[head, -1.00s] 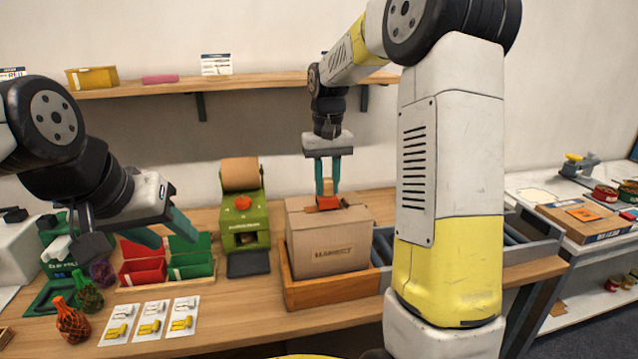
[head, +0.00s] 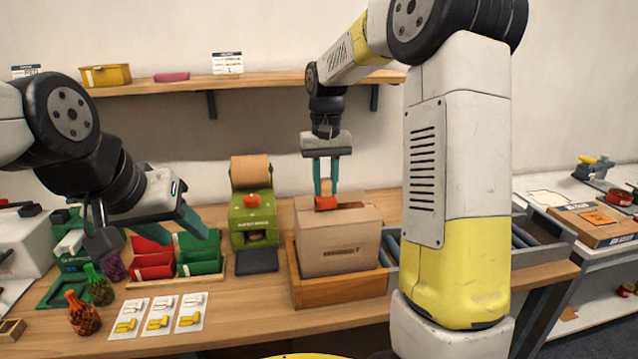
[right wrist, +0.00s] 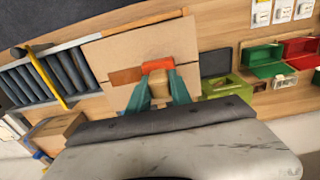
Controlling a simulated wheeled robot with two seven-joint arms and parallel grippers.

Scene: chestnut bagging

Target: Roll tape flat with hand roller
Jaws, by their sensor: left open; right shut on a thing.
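My right gripper (head: 325,190) is shut on the hand roller, which has a red-orange roller (head: 326,203) and a tan handle. It is over the top of the cardboard box (head: 335,240). In the right wrist view the roller (right wrist: 158,66) lies at the end of a brown tape strip (right wrist: 125,76) on the box top (right wrist: 115,50). It looks in contact or very close; the exact contact is unclear. The box sits in a wooden tray (head: 345,292). My left gripper (head: 165,235) is open and empty, above the left side of the table.
A green machine with a brown roll (head: 252,215) stands left of the box. Red (head: 152,266) and green (head: 200,262) bins, net bags (head: 82,315) and cards (head: 160,315) lie further left. A roller conveyor (head: 525,232) is right of the tray.

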